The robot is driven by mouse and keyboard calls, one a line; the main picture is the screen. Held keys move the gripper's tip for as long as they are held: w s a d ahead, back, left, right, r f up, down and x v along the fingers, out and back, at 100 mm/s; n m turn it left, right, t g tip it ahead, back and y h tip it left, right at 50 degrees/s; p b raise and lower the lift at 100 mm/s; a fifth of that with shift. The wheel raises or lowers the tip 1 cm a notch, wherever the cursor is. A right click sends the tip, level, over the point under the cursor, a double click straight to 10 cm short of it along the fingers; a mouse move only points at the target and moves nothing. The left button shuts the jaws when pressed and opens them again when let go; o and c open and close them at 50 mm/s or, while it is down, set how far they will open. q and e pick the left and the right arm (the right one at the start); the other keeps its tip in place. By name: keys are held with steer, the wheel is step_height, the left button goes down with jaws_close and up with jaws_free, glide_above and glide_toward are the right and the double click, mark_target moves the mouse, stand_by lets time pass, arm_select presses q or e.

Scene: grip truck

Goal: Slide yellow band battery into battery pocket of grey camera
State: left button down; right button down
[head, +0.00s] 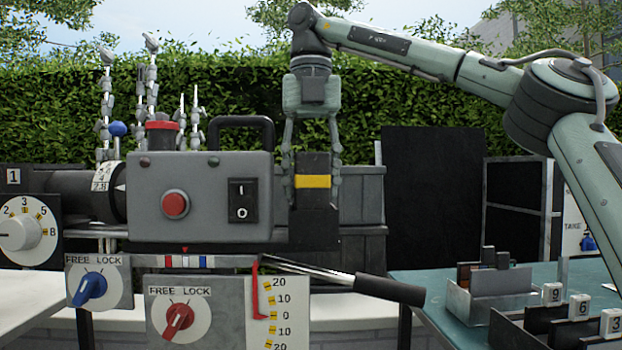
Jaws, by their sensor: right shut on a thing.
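The grey camera (200,196) stands in the middle left of the head view, with a black top handle, a red round button and a 1/0 rocker switch. My right gripper (313,182) points down at the camera's right side. It is shut on the black battery with the yellow band (312,167), which is upright between the fingers. The battery's lower end meets a dark block at the camera's right; I cannot tell whether it is inside the pocket. My left gripper is not in view.
A black pan handle (389,290) sticks out to the right below the camera. A teal table (440,318) at the right holds a metal tray (492,296) and numbered slots (560,325). Dials and a tilt scale (277,312) sit below the camera. Dark cases stand behind.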

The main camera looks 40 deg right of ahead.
steer(key=shift+f, duration=0.3)
steer(key=c, duration=0.8)
jaws_free()
steer(key=shift+o, duration=0.2)
